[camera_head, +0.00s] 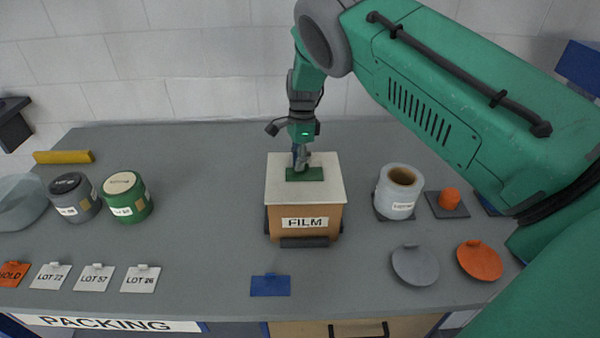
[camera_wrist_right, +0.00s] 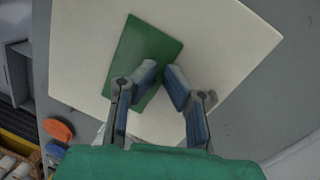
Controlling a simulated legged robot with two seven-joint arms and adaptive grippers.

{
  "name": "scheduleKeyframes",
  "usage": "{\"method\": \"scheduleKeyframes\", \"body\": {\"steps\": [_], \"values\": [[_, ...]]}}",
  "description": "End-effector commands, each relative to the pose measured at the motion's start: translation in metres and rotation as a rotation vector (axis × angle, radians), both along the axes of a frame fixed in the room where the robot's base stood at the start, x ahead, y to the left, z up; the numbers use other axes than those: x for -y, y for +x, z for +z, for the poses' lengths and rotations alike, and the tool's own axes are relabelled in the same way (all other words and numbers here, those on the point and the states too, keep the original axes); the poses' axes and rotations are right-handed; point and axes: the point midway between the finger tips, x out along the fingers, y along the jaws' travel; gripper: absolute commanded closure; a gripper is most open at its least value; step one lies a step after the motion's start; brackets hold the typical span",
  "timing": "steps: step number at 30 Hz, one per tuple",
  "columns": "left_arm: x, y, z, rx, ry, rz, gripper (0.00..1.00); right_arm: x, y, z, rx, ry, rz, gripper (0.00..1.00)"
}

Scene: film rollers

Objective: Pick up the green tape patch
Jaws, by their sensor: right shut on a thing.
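The green tape patch (camera_head: 312,175) is a flat dark green rectangle on the white top (camera_head: 279,193) of the box marked FILM (camera_head: 305,223). My right gripper (camera_head: 301,164) points down at the patch from above. In the right wrist view, the patch (camera_wrist_right: 141,48) lies on the white top (camera_wrist_right: 225,40), and my right gripper (camera_wrist_right: 163,77) has its two fingertips close together at the patch's edge, shut on it. The patch still looks flat against the top; any lift is too small to tell. My left gripper is not in view.
Left of the box stand a dark roll (camera_head: 72,197) and a green roll (camera_head: 127,197). Grey (camera_head: 415,265) and orange (camera_head: 480,260) discs and a blue card (camera_head: 270,286) lie in front. Lot tags line the front left.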

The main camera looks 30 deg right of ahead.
Motion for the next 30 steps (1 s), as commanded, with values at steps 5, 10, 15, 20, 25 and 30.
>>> {"method": "scheduleKeyframes", "body": {"steps": [5, 10, 15, 20, 25, 30], "values": [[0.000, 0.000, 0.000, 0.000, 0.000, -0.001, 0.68, 0.004, -0.001, -0.001, -0.002, -0.004, -0.002, 1.00], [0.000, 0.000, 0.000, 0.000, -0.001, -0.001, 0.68, 0.002, -0.001, 0.000, -0.002, -0.006, -0.002, 1.00], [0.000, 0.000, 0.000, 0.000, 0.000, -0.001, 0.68, 0.000, 0.000, 0.000, -0.002, -0.006, -0.002, 1.00], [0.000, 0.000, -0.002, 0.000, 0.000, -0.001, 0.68, 0.000, 0.001, 0.009, 0.001, -0.006, -0.002, 1.00], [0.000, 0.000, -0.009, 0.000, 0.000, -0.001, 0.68, 0.000, 0.001, 0.040, 0.005, -0.005, -0.002, 1.00], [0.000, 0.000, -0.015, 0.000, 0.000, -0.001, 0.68, 0.000, 0.000, 0.073, 0.003, -0.004, -0.001, 1.00]]}}
